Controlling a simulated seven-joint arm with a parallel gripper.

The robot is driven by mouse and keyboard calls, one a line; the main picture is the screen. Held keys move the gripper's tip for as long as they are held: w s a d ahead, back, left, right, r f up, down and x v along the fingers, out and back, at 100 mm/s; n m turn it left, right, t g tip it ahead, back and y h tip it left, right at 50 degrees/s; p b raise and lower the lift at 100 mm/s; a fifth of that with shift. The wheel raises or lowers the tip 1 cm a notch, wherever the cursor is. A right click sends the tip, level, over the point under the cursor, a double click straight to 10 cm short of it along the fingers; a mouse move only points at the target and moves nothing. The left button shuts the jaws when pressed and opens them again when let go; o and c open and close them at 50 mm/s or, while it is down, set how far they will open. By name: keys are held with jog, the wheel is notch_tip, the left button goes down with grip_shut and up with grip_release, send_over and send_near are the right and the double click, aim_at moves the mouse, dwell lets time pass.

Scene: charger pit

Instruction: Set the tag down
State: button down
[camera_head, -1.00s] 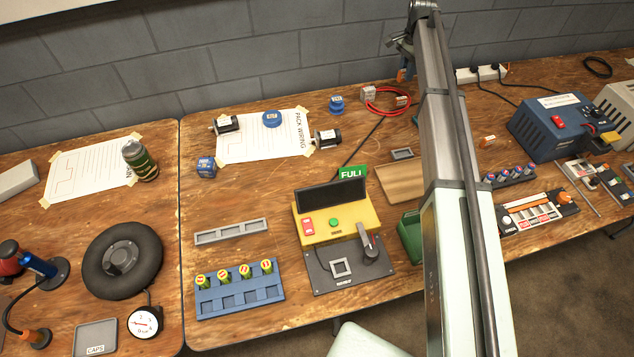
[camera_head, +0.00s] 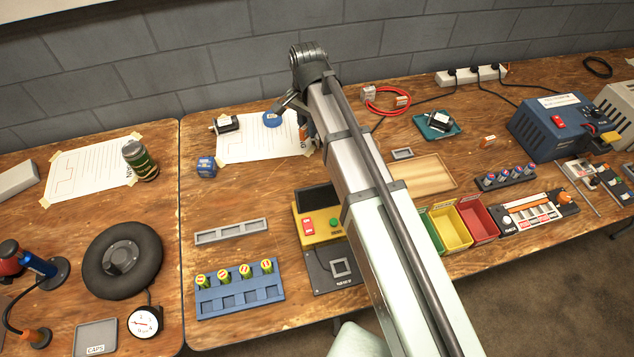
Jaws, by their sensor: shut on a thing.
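My gripper (camera_head: 292,112) is at the far side of the table, over the right part of the white wiring sheet (camera_head: 240,143). It is shut, and what it holds is mostly hidden; a small orange and dark bit shows beside the fingers. The tag cannot be made out clearly. A blue round roll (camera_head: 272,118) lies on the sheet, just left of the fingers in the picture; I cannot tell if they touch. The yellow tester (camera_head: 316,228) stands nearer, its right part hidden by my arm.
Green, yellow (camera_head: 450,228) and red (camera_head: 477,219) bins stand right of my arm. A wooden tray (camera_head: 428,172) and a teal mat with a dark part (camera_head: 437,123) lie behind. A blue battery rack (camera_head: 238,292) is in front. Bare wood shows left of the tester.

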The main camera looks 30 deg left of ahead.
send_over(318, 181)
jog(key=shift+f+n, duration=0.7)
jog(key=shift+f, duration=4.7)
jog(key=shift+f, duration=0.15)
jog(key=c, duration=1)
grip_release()
notch_tip(318, 181, up, 12)
